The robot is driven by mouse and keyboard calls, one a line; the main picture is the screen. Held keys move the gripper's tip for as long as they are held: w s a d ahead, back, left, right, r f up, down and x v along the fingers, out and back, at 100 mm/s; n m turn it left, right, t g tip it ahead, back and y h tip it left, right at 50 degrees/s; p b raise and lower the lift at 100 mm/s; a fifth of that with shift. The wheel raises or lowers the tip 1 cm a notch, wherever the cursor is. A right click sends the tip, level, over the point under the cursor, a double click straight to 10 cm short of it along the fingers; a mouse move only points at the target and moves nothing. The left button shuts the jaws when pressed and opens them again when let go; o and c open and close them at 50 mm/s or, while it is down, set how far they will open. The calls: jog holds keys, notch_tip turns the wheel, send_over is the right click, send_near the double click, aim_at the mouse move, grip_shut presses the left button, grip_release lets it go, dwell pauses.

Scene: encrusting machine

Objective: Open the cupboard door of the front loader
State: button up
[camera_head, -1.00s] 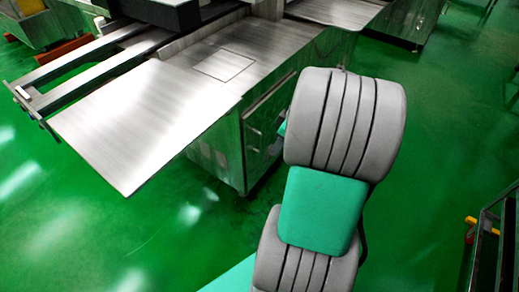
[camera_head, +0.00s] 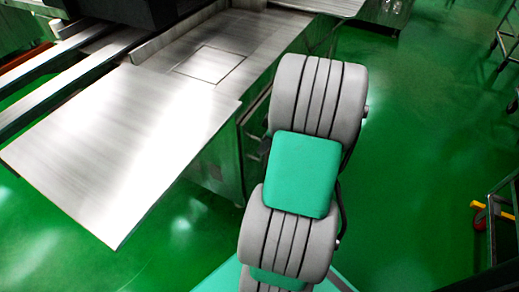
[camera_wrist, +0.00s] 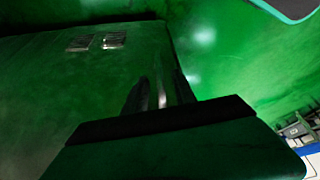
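The front loader is a steel machine with a flat bright top (camera_head: 120,140) on the left of the head view. Its cabinet (camera_head: 216,165) stands below the top, with a darker side face (camera_head: 256,128) partly hidden behind my arm. In the wrist view a large greenish panel (camera_wrist: 70,90) with two small metal vents fills the left. My gripper (camera_wrist: 160,94) shows at the wrist view's centre, with dark finger-like parts and a bright narrow strip by the panel's right edge. Its opening and any contact are too dark to tell. The head view does not show it.
Green floor (camera_head: 420,130) is open to the right of my arm. A dark cart (camera_head: 500,225) with a yellow and red caster stands at the right edge. Long rails (camera_head: 60,60) run beside the steel top on the left.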

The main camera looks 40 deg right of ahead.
aim_at(261, 158)
jog(key=x, duration=0.3)
jog(key=shift+f+b, duration=0.15)
jog(key=shift+b, duration=0.25)
jog(key=shift+c, duration=0.3)
grip_shut()
dwell(0.7)
